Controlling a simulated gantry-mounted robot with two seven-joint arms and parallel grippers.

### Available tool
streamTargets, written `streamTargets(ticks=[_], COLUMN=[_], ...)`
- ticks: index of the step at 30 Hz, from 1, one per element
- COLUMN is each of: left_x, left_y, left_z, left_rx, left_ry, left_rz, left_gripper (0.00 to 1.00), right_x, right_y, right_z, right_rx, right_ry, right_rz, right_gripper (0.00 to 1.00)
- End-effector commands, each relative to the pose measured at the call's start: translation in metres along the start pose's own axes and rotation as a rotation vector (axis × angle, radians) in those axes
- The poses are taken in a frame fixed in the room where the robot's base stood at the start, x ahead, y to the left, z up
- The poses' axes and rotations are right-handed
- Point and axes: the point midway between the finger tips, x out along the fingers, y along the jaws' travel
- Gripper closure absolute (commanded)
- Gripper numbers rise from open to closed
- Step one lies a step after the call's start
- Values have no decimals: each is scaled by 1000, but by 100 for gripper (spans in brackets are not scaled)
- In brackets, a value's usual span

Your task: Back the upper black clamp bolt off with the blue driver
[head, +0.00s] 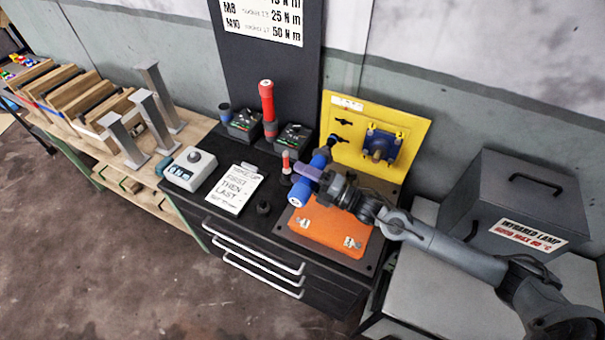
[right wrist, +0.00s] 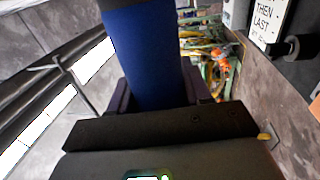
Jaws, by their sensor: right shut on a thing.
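The blue driver (head: 300,193) is in my right gripper (head: 318,180), above the orange part of the bench. My right gripper is shut on it. In the right wrist view the driver's blue body (right wrist: 145,55) stands between the gripper's fingers. Its far end points up and back toward the yellow panel (head: 405,122). The upper black clamp bolt (head: 344,122) sits on the panel's left side, with a lower black bolt (head: 341,138) below it. The driver's tip is near the lower bolt in the picture; I cannot tell whether it touches anything. My left gripper is not in view.
A blue unit (head: 381,143) is mounted on the panel. A red driver (head: 267,100) stands left of it beside black boxes. A notepad (head: 234,188) and a grey box with a knob (head: 189,168) are further left. A dark lamp box (head: 500,205) stands at right.

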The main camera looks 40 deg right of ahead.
Motion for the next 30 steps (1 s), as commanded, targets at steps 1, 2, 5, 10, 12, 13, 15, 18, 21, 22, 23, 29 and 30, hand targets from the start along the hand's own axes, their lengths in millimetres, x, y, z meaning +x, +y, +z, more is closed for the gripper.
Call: streamTargets(ticks=[1,2,5,10,12,13,15,18,21,22,23,29,30], left_x=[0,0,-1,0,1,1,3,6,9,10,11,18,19], left_y=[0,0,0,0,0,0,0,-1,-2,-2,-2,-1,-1], left_z=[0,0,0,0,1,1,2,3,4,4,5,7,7], left_rx=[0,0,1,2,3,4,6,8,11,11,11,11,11], left_ry=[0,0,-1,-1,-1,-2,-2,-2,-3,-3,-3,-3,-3], left_rz=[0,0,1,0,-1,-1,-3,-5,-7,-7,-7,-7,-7], left_gripper=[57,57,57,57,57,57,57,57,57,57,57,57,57], right_x=[1,1,1,0,0,0,0,0,0,0,0,0,0], right_y=[3,3,4,3,2,2,2,2,2,2,2,2,2], right_z=[1,1,0,3,6,8,13,20,29,32,34,51,54], right_rx=[-3,-3,-4,-8,-8,-9,-9,-9,-10,-10,-10,-10,-10], right_ry=[0,0,0,-1,-1,-1,-1,-1,-1,-2,-2,-1,-1], right_rz=[7,7,6,5,5,5,4,5,7,6,6,5,6], right_gripper=[91,91,91,91,91,91,91,91,91,91,91,91,91])
